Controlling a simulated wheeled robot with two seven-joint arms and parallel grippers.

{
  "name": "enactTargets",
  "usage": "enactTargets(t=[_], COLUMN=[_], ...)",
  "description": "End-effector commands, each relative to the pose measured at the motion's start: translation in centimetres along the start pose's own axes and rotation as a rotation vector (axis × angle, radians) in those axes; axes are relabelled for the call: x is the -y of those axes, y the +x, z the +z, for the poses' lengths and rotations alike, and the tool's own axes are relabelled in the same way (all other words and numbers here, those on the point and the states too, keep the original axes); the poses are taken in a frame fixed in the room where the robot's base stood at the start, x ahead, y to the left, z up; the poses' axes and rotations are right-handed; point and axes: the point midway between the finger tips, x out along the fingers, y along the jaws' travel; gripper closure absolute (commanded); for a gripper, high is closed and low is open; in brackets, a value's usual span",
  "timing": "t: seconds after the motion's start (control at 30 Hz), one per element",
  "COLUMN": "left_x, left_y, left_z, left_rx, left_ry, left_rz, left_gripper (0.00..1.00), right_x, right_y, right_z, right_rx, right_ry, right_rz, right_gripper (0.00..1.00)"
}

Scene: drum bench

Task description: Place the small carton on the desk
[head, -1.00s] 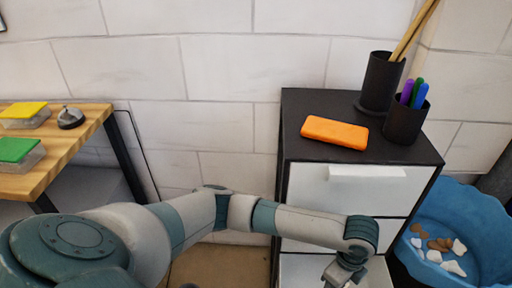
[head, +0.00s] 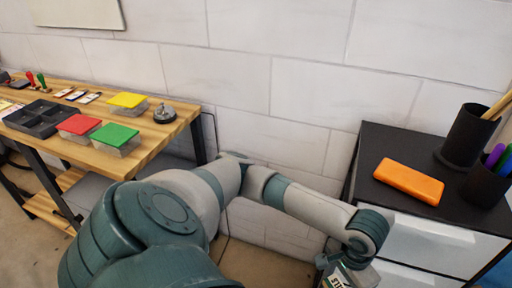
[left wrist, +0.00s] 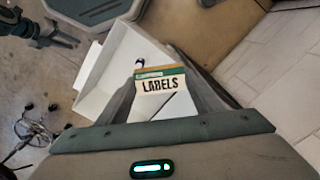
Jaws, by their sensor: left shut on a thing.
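My left gripper (left wrist: 160,95) is shut on a small carton (left wrist: 160,82) with a white face, a green and orange top band and the word LABELS. In the head view the carton (head: 338,278) shows at the bottom edge, low in front of the drawer cabinet, partly cut off. The wooden desk (head: 165,138) stands at the left, well away from the carton. A dark gripper-like shape at the upper left of the left wrist view may be my right gripper; its jaws are unclear.
On the desk are a bell (head: 164,113), boxes with yellow (head: 128,100), red (head: 79,125) and green (head: 115,135) lids, and a black tray (head: 42,118). The black-topped cabinet (head: 378,142) holds an orange case (head: 409,181) and dark cups.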

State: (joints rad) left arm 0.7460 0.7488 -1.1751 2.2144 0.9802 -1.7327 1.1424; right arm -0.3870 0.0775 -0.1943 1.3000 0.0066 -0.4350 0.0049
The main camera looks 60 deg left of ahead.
Motion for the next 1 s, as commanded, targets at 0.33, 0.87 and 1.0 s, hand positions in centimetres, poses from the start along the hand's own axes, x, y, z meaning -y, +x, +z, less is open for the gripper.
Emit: enactTargets(t=[0.33,0.87,1.0], left_x=[0.9,0.9,0.9], left_y=[-1.1,-2.7,-4.9], left_z=[0.8,0.5,0.1], left_rx=[0.000,-0.002,-0.002], left_ry=[-0.156,-0.154,-0.156], left_rz=[-0.002,-0.001,0.001], left_gripper=[0.62,0.62,0.62], right_x=[0.1,0.0,-0.1], right_y=[0.3,-0.3,-1.2], right_z=[0.6,1.0,1.9], right_rx=[-0.016,0.000,0.023], right_ry=[-0.002,-0.003,-0.004], right_rz=[-0.002,-0.001,0.001], right_gripper=[0.69,0.69,0.69])
